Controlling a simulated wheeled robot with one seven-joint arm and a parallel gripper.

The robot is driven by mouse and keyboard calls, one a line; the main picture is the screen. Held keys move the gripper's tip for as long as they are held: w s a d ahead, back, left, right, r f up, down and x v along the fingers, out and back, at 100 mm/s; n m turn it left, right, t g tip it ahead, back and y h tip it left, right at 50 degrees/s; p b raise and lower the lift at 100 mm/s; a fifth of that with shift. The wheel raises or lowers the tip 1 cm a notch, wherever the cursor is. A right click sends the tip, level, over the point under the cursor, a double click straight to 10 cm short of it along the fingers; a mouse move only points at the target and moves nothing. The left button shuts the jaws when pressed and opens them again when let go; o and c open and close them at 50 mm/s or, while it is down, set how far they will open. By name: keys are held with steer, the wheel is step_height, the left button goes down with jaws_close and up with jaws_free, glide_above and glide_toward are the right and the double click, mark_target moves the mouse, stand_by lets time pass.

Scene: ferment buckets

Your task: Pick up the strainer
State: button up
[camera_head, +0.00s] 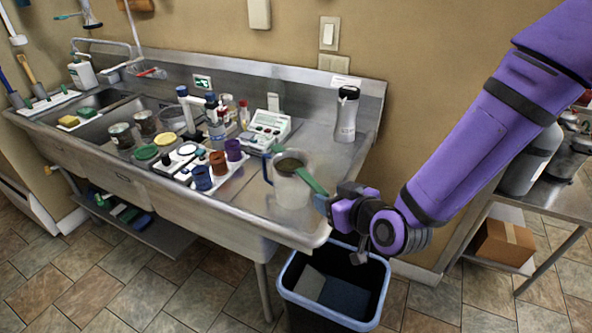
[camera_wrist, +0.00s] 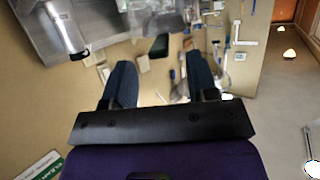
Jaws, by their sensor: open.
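The strainer (camera_head: 290,165) has a dark mesh bowl at the top of a clear pitcher (camera_head: 291,190). Its green handle (camera_head: 312,181) sticks out over the rim towards the lower right. My gripper (camera_head: 322,203) is at the end of this handle, near the right front edge of the counter. In the wrist view my gripper (camera_wrist: 161,72) is open, with its two blue-grey fingers apart. A dark green piece (camera_wrist: 158,46), likely the handle's end, shows ahead, between the finger lines. I cannot tell whether the fingers touch the handle.
A tall clear bottle with a dark cap (camera_head: 346,115) stands behind the pitcher. A rack of coloured cups (camera_head: 214,172) and a small white meter (camera_head: 266,130) are to its left. A blue-rimmed bin (camera_head: 334,287) stands below my gripper. The counter's right end (camera_head: 352,160) is mostly clear.

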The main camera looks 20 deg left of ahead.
mark_target(317, 189)
steer(key=shift+x, duration=3.2)
steer(key=c, duration=1)
